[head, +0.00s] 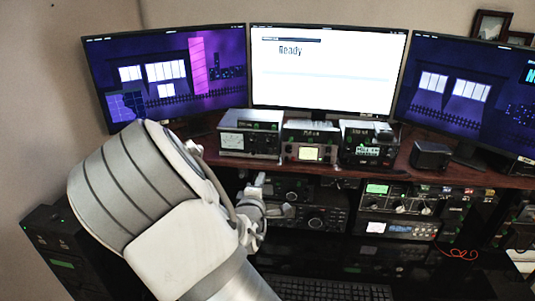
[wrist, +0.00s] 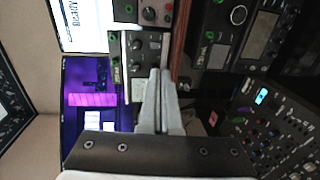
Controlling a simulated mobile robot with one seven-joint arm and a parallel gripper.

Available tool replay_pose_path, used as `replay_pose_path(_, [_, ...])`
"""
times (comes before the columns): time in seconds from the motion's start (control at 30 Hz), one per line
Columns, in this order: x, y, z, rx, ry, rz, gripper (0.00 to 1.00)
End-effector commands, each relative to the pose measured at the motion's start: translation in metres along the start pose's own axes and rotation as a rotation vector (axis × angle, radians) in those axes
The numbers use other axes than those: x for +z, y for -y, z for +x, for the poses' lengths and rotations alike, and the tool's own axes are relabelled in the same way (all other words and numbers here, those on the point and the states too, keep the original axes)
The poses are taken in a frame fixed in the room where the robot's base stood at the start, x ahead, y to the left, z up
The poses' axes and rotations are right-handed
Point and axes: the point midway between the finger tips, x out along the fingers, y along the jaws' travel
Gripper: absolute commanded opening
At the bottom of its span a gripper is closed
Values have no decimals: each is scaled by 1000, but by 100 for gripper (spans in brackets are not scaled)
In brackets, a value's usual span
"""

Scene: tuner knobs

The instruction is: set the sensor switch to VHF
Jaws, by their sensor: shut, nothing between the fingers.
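My gripper (head: 286,211) is shut and empty in the head view, in front of the radios below the shelf. In the head view this looks like the left unit (head: 250,133) on the shelf, with a pale meter window. The sensor switch and its VHF marking are too small to make out; I cannot tell which knob it is. Contact with the unit cannot be told.
Two more small units (head: 312,143) (head: 369,144) stand to the right on the wooden shelf (head: 435,178). Black radios (head: 318,212) sit below it. Monitors (head: 325,70) stand behind. A keyboard (head: 325,290) lies at the bottom. My arm covers the left of the desk.

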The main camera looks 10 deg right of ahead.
Motion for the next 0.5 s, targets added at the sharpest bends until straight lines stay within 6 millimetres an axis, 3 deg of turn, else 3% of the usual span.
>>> replay_pose_path(0.33, [0, 0, 1, 2, 0, -1, 0])
replay_pose_path(0.5, [0, -1, 14, 2, 1, -1, 0])
